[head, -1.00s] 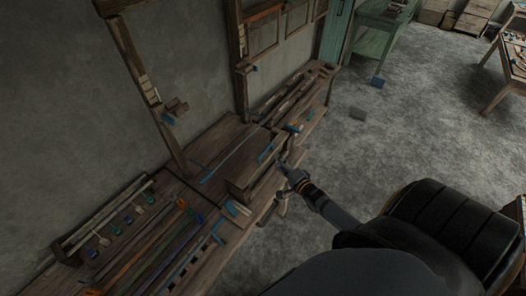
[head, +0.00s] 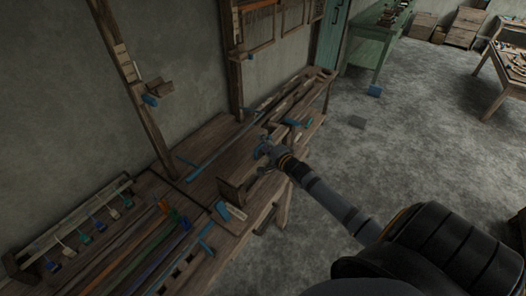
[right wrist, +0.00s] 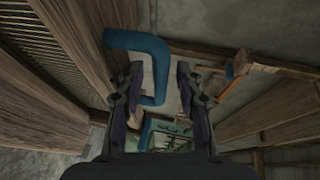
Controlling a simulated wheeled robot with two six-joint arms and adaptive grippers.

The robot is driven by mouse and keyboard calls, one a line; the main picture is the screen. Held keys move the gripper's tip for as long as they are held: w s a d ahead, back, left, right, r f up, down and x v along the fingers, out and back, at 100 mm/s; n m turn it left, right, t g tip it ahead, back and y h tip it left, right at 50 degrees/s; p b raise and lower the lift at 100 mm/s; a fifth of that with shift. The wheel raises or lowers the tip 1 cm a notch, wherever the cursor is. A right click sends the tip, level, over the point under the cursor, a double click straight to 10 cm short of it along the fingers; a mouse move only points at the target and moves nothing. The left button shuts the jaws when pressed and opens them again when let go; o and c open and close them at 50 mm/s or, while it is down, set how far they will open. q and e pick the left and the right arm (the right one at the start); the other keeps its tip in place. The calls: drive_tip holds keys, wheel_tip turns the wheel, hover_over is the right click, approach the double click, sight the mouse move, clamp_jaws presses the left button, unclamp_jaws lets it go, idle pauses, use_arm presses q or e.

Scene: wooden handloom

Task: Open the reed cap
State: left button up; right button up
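A wooden box-like part (head: 236,188), which I take to be the reed cap, stands on the loom bench in the head view. My right gripper (head: 264,152) is over its upper right end. In the right wrist view a bent blue handle (right wrist: 160,62) lies at the mouth of my right gripper (right wrist: 160,75). The two fingers are spread, one on each side of the handle's lower bend, with a clear gap on the right. I cannot tell whether the left finger touches it. In the head view the gripper hides the handle. My left gripper is not in view.
The wooden bench (head: 212,140) carries a long rod and several blue-handled parts. A rack of small coloured tools (head: 85,225) is at lower left. Wooden posts (head: 130,75) rise along the wall. A green table (head: 375,32) stands behind.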

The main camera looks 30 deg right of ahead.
drive_tip(key=shift+r, duration=0.1)
clamp_jaws()
idle(0.5)
